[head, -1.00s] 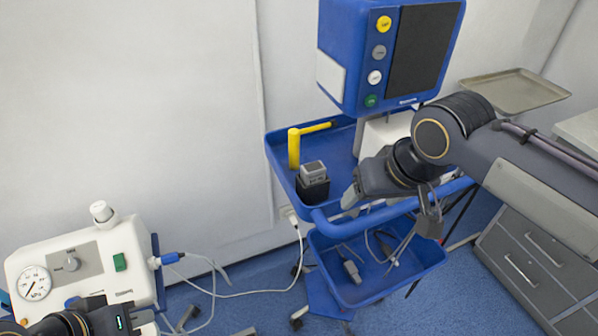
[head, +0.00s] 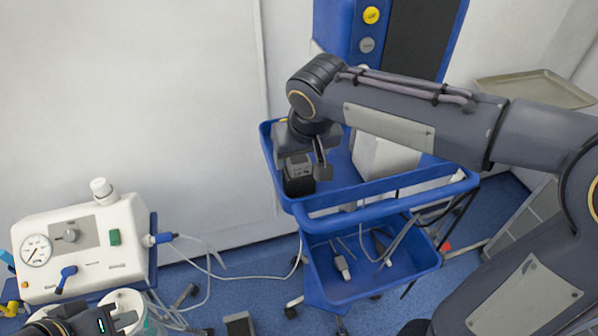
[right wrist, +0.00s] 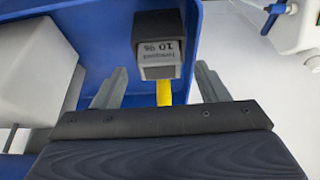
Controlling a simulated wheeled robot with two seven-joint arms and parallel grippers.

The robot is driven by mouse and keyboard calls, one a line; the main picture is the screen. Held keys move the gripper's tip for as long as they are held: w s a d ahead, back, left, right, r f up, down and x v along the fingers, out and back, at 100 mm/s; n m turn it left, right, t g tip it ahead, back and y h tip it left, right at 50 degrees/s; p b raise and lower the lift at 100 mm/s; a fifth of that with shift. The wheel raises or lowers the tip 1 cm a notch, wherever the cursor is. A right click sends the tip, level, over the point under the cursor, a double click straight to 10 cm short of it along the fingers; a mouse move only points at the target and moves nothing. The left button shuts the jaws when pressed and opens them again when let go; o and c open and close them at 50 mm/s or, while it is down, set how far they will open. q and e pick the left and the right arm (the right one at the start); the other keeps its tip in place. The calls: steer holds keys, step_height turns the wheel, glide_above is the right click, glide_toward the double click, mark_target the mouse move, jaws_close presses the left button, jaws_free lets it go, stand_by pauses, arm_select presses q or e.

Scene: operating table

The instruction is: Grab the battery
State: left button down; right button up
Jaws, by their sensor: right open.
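The battery (head: 297,167) is a small grey block standing in a black holder (head: 299,184) on the blue cart's upper tray. My right gripper (right wrist: 158,88) is open and empty. In the head view my right gripper (head: 304,160) hangs right over the battery, with one finger in front of it and the other mostly hidden.
The blue cart (head: 395,200) has a raised rail and a lower basket (head: 375,275) with cables. A blue monitor unit (head: 335,28) rises behind my right arm. A white device with a gauge (head: 85,250) stands at left. A yellow handle (right wrist: 164,92) is near the battery.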

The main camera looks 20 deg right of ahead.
steer(key=shift+w+f, duration=0.1)
steer(key=shift+f, duration=0.15)
steer(key=shift+r, duration=0.1)
jaws_close()
stand_by(0.3)
